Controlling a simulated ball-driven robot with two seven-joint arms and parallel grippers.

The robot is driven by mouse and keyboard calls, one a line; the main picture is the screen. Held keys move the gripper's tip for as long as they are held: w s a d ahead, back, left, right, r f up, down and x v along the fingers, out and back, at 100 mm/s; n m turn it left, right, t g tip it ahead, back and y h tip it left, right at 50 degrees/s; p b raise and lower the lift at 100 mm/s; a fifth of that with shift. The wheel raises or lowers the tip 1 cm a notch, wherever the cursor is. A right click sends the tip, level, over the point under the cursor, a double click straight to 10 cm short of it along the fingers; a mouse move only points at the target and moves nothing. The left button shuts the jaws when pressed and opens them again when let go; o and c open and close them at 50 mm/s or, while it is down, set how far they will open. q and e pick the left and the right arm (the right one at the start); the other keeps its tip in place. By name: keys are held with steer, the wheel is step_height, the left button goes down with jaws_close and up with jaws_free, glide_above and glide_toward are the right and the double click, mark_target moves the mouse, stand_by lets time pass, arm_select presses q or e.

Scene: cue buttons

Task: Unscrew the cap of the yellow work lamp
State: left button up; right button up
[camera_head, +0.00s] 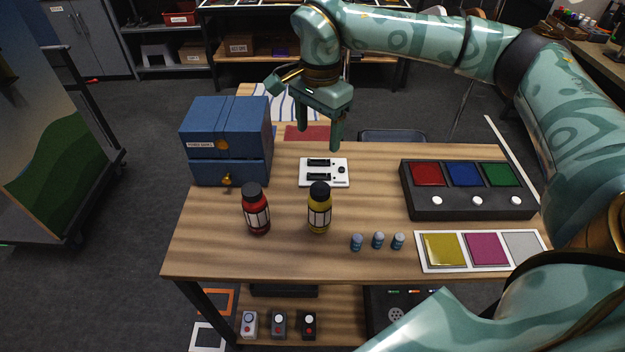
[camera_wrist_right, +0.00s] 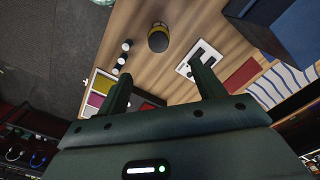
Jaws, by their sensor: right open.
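The yellow work lamp (camera_head: 319,218) stands upright near the middle of the wooden table, with its black cap (camera_head: 320,189) on top. In the right wrist view the yellow lamp (camera_wrist_right: 159,44) shows from above, beyond the fingers. My right gripper (camera_head: 319,138) is open and empty, fingers pointing down, above the far part of the table and behind the lamp. It is apart from the lamp. In the wrist view its two fingers (camera_wrist_right: 160,82) are spread wide. My left gripper is not in view.
A red lamp (camera_head: 257,218) stands left of the yellow one. A white slotted plate (camera_head: 340,180) lies behind it, three small blue cylinders (camera_head: 378,240) front right. A blue box (camera_head: 228,135) stands back left. A button panel (camera_head: 468,204) and a coloured-tile tray (camera_head: 423,268) lie right.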

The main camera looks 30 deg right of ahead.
mark_target(320, 188)
steer(key=f, duration=1)
steer(key=f+b, duration=0.1)
steer(key=f, duration=0.5)
steer(key=shift+s+d, duration=0.15)
steer(key=shift+d, duration=0.2)
steer(key=c, duration=1.1)
steer(key=shift+r, duration=0.1)
